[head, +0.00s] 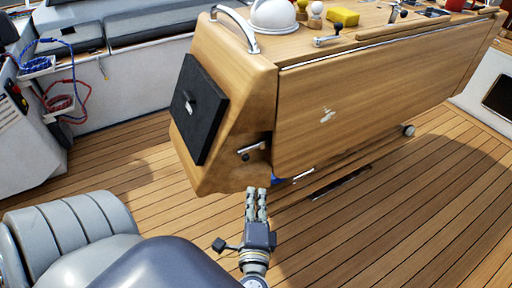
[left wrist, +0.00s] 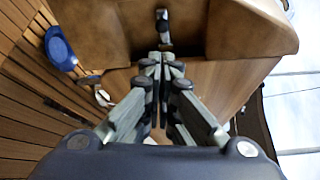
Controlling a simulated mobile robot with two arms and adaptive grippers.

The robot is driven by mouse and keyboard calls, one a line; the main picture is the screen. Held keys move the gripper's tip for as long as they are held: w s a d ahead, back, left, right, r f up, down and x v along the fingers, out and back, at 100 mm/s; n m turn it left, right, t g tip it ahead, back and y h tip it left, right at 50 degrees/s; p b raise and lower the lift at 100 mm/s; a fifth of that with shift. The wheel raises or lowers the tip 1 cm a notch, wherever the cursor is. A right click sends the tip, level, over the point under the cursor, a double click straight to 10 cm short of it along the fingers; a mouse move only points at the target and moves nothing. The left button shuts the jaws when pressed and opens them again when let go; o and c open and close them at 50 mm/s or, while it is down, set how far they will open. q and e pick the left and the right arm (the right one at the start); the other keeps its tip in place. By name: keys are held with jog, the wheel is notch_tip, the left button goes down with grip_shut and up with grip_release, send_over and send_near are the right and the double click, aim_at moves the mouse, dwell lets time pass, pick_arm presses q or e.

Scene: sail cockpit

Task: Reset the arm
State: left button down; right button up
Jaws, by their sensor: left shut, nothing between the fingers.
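My left gripper (head: 257,196) is in front of the lower corner of the wooden cockpit table (head: 375,90) in the head view. Its fingers point toward the table's underside and are shut with nothing between them. In the left wrist view the closed fingertips (left wrist: 160,62) point at a small dark metal handle (left wrist: 163,28) on brown wood. I cannot tell whether they touch it. A metal handle (head: 250,150) also shows on the table's end in the head view. My right gripper is not in view.
A black panel (head: 198,110) is on the table's end. A white dome (head: 273,16) and a yellow sponge-like block (head: 342,17) sit on top. The plank deck (head: 430,220) is clear at right.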

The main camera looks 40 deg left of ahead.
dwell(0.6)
pick_arm(q)
jog(key=s+d+f+n+g+h, duration=0.25)
jog(key=s+f+g+h, duration=0.2)
jog(key=f, duration=0.85)
jog(key=s+d+f+n+g+h, duration=0.25)
jog(key=s+f+n, duration=0.2)
jog(key=f, duration=0.75)
jog(key=s+d+f+n+g+h, duration=0.1)
jog(key=s+f+n+g+h, duration=0.3)
jog(key=f, duration=0.9)
jog(key=s+a+r+g+p, duration=0.1)
jog(key=s+a+p, duration=0.1)
jog(key=s+p, duration=1.3)
jog(key=shift+s+a+r+m+g+y+p, duration=0.2)
jog(key=shift+s+r+m+g+y+p, duration=0.15)
jog(key=shift+s, duration=0.65)
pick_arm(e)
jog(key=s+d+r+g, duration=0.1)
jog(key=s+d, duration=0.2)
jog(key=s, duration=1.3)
pick_arm(q)
jog(key=shift+f, duration=0.1)
